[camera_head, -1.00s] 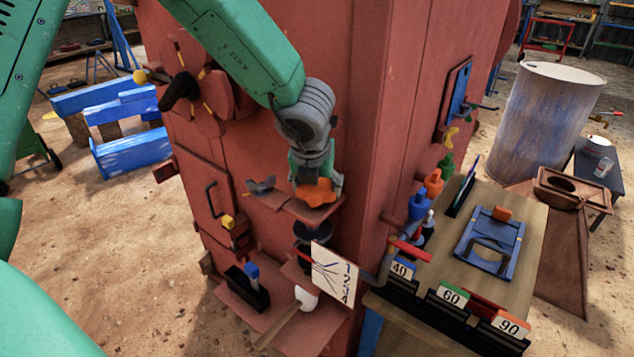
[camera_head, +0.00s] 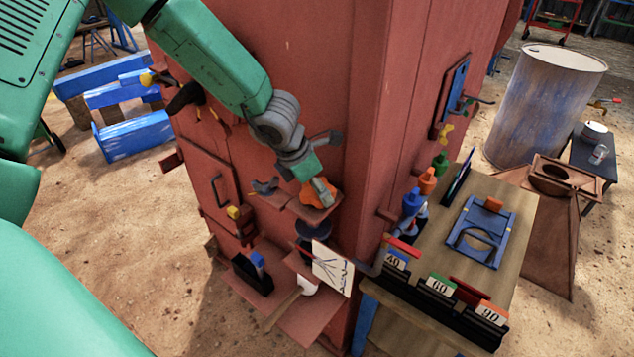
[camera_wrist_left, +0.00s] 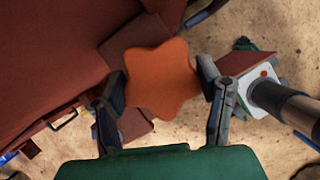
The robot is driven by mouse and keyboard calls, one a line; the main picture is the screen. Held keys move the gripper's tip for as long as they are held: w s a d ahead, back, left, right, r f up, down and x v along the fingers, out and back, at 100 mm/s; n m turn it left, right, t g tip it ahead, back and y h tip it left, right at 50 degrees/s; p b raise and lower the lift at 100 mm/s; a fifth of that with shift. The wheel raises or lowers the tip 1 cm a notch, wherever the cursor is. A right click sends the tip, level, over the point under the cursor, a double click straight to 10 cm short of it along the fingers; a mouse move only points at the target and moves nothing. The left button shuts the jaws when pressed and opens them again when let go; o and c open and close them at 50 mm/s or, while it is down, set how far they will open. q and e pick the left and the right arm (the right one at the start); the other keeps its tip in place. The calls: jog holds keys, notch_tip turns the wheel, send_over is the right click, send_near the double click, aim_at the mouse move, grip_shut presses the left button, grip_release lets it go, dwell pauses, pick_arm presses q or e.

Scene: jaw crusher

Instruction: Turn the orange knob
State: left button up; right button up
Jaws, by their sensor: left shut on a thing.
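The orange knob (camera_head: 318,193) is star-shaped and sits on a small red shelf on the front of the red crusher (camera_head: 300,80). My left gripper (camera_head: 322,190) comes down on it from above and partly hides it in the head view. In the left wrist view the knob (camera_wrist_left: 160,78) fills the gap between the two fingers of the left gripper (camera_wrist_left: 164,84), which are shut on its opposite sides. My right gripper is in neither view.
A wooden table (camera_head: 520,215) at the right holds a blue frame (camera_head: 481,232) and number plates. Below the shelf are a white card (camera_head: 332,268) and a hammer-like tool. Blue beams (camera_head: 133,136) lie on the ground at left. A large drum (camera_head: 545,105) stands behind the table.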

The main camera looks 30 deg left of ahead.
pick_arm(q)
jog(key=shift+w+a+m, duration=0.1)
jog(key=shift+w+m, duration=0.05)
jog(key=shift+m, duration=0.35)
jog(key=shift+m+h, duration=0.3)
jog(key=o, duration=1.2)
jog(key=shift+c, duration=0.2)
jog(key=shift+w+f, duration=0.1)
jog(key=shift+w, duration=0.05)
